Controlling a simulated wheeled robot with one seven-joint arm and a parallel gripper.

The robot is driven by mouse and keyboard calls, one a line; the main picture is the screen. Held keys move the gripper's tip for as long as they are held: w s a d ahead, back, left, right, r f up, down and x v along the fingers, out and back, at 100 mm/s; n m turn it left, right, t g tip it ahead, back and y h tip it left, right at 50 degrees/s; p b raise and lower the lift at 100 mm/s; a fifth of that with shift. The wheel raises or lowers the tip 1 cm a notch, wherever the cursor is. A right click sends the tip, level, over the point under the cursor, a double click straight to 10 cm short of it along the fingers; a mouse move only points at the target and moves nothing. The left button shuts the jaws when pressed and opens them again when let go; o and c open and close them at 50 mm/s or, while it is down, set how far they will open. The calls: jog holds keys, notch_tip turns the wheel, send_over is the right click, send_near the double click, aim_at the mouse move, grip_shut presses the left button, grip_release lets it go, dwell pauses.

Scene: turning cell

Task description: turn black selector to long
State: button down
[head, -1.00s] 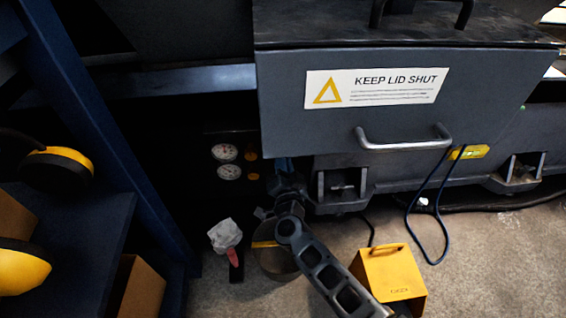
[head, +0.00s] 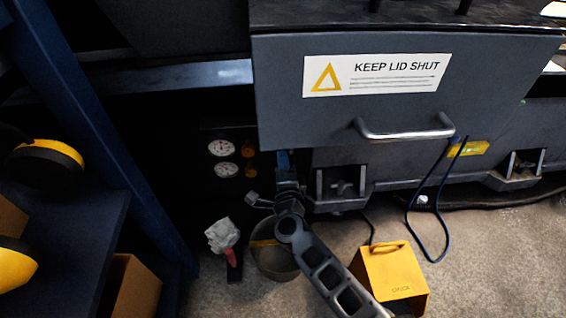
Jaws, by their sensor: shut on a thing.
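My gripper (head: 285,160) reaches in beside the left edge of the grey lidded box, at the dark panel. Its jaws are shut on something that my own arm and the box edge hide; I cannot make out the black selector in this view. On the dark panel, two round white gauges (head: 221,148) and two orange knobs (head: 249,150) show just left of my gripper. No lettering for the selector's positions is readable.
The grey box (head: 300,125) with a "KEEP LID SHUT" label and handle overhangs at the right. A bucket (head: 272,262), a yellow pedal box (head: 391,275) and a red-handled tool with a grey rag (head: 223,236) stand below. Blue shelving (head: 110,120) bounds the left.

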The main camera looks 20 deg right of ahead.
jog(key=shift+m, duration=0.3)
jog(key=shift+f, duration=0.1)
jog(key=c, duration=1.1)
grip_release()
jog(key=shift+c, duration=0.2)
jog(key=p+v, duration=0.2)
jog(key=v, duration=0.6)
jog(key=shift+p, duration=0.35)
